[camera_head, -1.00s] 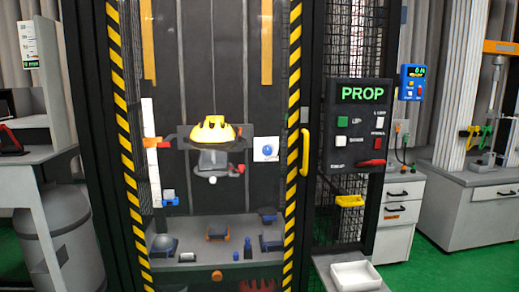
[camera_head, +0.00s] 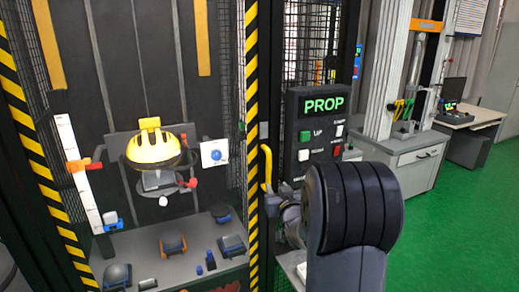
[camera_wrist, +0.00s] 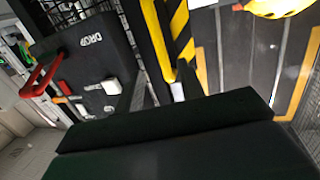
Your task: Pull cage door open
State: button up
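The cage door (camera_head: 252,110) has a black-and-yellow striped frame and appears closed. Its yellow handle (camera_head: 267,167) is upright on the right side of the frame. In the wrist view the handle (camera_wrist: 157,45) shows as a yellow bar beside the stripes (camera_wrist: 181,30). My gripper (camera_wrist: 162,88) points toward the handle, its two dark fingers apart with the handle's near end between them in the picture. I cannot tell whether they touch it. In the head view my arm hides much of the gripper, just below and right of the handle.
A black control box (camera_head: 325,110) with a green sign and buttons stands right of the handle, close to my arm. Behind the door, a yellow helmet (camera_head: 158,145) sits above a shelf of small parts. Green floor (camera_head: 450,225) is free at the right.

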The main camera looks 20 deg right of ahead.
aim_at(269, 167)
jog(key=shift+t, duration=0.4)
jog(key=w+p, duration=0.1)
jog(key=w, duration=0.3)
jog(key=w+d+r+p, duration=0.1)
jog(key=w, duration=0.3)
jog(key=w+d+p, duration=0.1)
jog(key=w, duration=0.3)
jog(key=shift+w+d+r, duration=0.1)
jog(key=shift+d+r, duration=0.05)
jog(key=shift+r, duration=0.15)
grip_shut()
